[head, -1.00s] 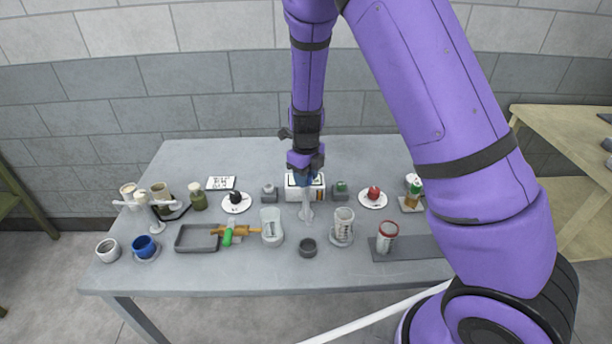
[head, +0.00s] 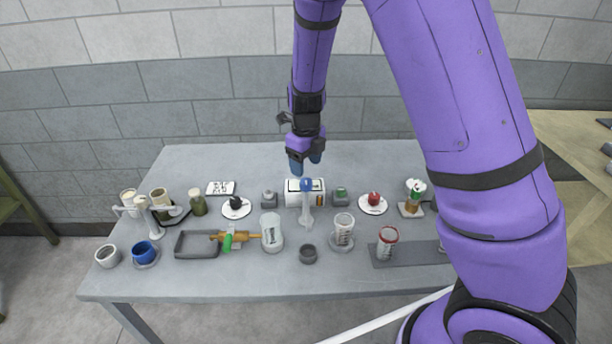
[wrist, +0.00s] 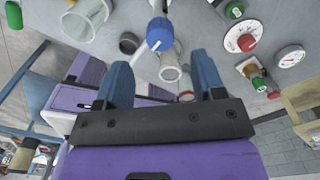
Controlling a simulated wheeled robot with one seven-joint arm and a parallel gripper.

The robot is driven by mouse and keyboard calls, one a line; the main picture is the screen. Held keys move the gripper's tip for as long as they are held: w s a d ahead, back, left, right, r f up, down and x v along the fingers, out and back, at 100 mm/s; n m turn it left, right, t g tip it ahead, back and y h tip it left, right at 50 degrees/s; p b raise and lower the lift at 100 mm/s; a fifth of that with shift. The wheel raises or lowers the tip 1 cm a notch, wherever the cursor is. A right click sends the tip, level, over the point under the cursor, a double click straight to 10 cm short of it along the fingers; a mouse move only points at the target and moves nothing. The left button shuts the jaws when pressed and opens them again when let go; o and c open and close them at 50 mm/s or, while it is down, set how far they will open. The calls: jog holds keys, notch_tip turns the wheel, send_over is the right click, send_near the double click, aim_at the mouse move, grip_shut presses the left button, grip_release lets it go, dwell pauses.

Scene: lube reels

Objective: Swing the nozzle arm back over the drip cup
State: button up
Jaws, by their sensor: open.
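The grey nozzle arm (head: 307,211) stands near the middle of the table with a blue knob (head: 306,185) on its upper end. The blue knob also shows in the wrist view (wrist: 160,36). A small dark cup (head: 308,254), which looks like the drip cup, stands just in front of it and also shows in the wrist view (wrist: 128,43). I cannot tell whether the nozzle's outlet is over this cup. My gripper (head: 305,162) is open and empty, above and behind the knob. Its blue fingers (wrist: 161,68) are apart from the knob.
A clear jar (head: 271,232) and a clear cylinder (head: 343,230) flank the dark cup. A white box (head: 293,193) is behind the nozzle arm. A grey tray (head: 197,245) and a white branched stand (head: 141,209) are at left. The table's back strip (head: 240,162) is clear.

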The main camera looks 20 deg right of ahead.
jog(key=shift+r, duration=2.2)
jog(key=s+d+r+n+t+y, duration=0.1)
jog(key=s+d+r+n, duration=0.1)
jog(key=s+r+n, duration=0.6)
jog(key=s+d+r+n+t+y, duration=0.1)
jog(key=s+d+r+n, duration=0.2)
jog(key=s+r+n, duration=0.45)
jog(key=s+d+r+n+t+h, duration=0.1)
jog(key=s+r+n, duration=0.2)
jog(key=s+n, duration=0.4)
jog(key=s+d+r+n+t+h, duration=0.1)
jog(key=s+r+n+t, duration=0.1)
jog(key=s+r+n, duration=0.2)
jog(key=s+n, duration=0.3)
jog(key=shift+r, duration=0.2)
